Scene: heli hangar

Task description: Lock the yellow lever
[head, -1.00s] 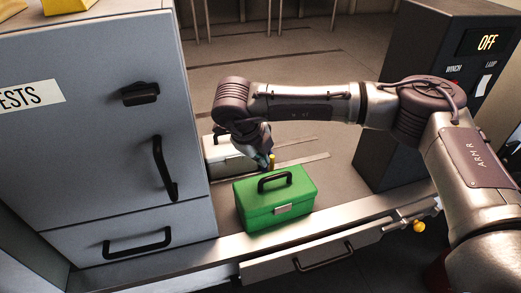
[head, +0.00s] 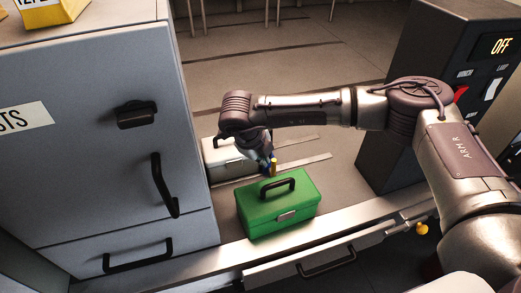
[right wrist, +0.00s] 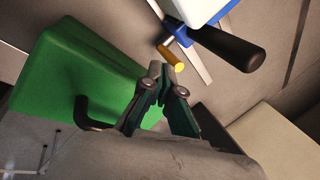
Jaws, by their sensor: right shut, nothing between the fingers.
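A small yellow-tipped lever (head: 273,165) stands just behind the green toolbox in the head view. In the right wrist view the yellow lever (right wrist: 173,55) is a short tan and yellow cylinder on a thin metal rod. My right gripper (head: 266,160) is close beside it, reaching down from above. In the right wrist view my right gripper (right wrist: 163,76) is shut and empty, its tips a little short of the yellow end with a small gap. I cannot tell whether the lever is locked. My left gripper is out of view.
The green toolbox (head: 276,208) with a black handle sits right beside the gripper. A white case (head: 226,157) lies behind it. A grey cabinet (head: 105,130) stands left, a dark control box (head: 430,95) right. A second yellow knob (head: 422,228) is at the drawer's right.

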